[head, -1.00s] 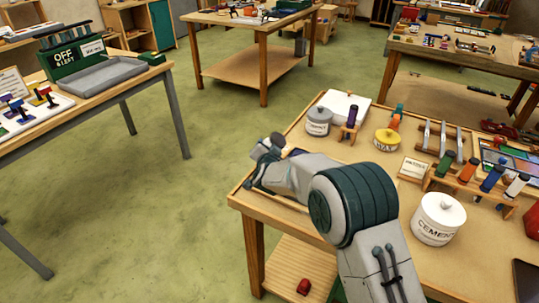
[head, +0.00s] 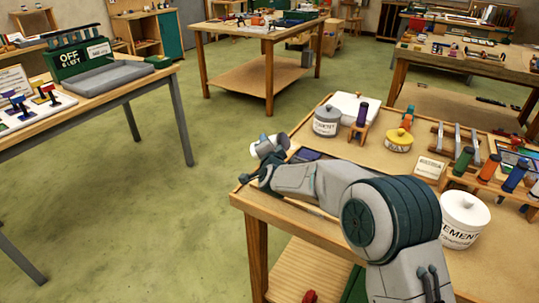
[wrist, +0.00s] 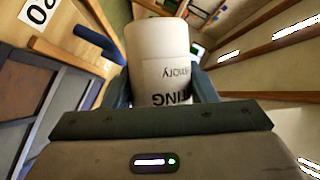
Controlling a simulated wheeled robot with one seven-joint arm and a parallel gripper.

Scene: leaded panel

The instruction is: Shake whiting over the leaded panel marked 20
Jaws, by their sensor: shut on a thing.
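My gripper (wrist: 163,88) is shut on a white whiting shaker (wrist: 160,48), whose printed side shows the letters "TING" in the wrist view. In the head view the shaker (head: 262,148) is tilted in my gripper (head: 268,160), above the near left corner of the workbench. A white tag marked 20 (wrist: 40,12) shows at the top left of the wrist view. Grey and dark panes of a leaded panel (wrist: 25,125) show below it.
A blue rod-like thing (wrist: 98,44) lies near the tag. A side table (head: 150,85) stands left, with open floor between.

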